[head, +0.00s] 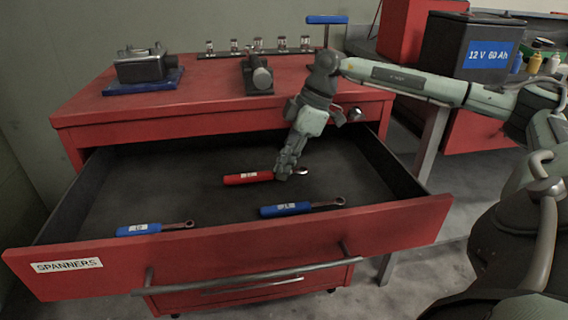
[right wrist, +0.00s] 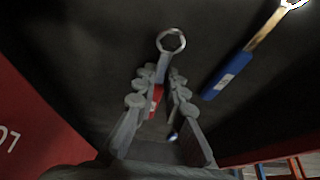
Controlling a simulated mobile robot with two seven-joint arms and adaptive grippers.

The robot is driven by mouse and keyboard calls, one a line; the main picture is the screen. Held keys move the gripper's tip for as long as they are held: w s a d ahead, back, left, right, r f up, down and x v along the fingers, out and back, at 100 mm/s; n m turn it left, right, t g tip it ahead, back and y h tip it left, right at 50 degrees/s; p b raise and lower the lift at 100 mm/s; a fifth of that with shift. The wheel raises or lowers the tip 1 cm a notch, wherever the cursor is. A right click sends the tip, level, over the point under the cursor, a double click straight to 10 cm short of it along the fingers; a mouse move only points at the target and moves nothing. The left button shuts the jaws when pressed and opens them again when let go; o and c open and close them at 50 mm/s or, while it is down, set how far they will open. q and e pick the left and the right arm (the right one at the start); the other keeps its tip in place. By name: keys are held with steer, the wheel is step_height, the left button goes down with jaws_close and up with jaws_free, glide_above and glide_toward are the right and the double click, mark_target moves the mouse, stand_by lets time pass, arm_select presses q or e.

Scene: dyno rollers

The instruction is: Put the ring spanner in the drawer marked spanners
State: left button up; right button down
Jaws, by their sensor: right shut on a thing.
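The ring spanner with a red handle (head: 247,178) is inside the open drawer marked SPANNERS (head: 230,255). My right gripper (head: 285,174) reaches down into the drawer and is shut on this spanner near its ring end. In the right wrist view the spanner's ring (right wrist: 171,41) sticks out beyond my right gripper's fingertips (right wrist: 162,82), with part of the red handle showing between the fingers. The spanner lies low, close to the drawer floor; I cannot tell whether it touches. My left gripper is not in view.
Two blue-handled spanners lie in the drawer, one near the middle front (head: 286,209) and one at the front left (head: 139,230). The red cabinet top (head: 200,95) holds a vice (head: 143,67) and a socket rail. A black battery (head: 470,50) stands at the right.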

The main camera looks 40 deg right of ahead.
steer(key=shift+f, duration=0.2)
steer(key=c, duration=1.6)
jaws_free()
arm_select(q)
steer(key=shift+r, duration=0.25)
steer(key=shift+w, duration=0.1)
arm_select(e)
steer(key=shift+r, duration=0.1)
steer(key=shift+r, duration=0.35)
steer(key=shift+d+r, duration=0.1)
steer(key=shift+r, duration=0.4)
arm_select(q)
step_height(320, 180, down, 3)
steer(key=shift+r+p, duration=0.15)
steer(key=shift+p, duration=0.4)
arm_select(e)
steer(key=v, duration=1.1)
steer(key=shift+s, duration=0.15)
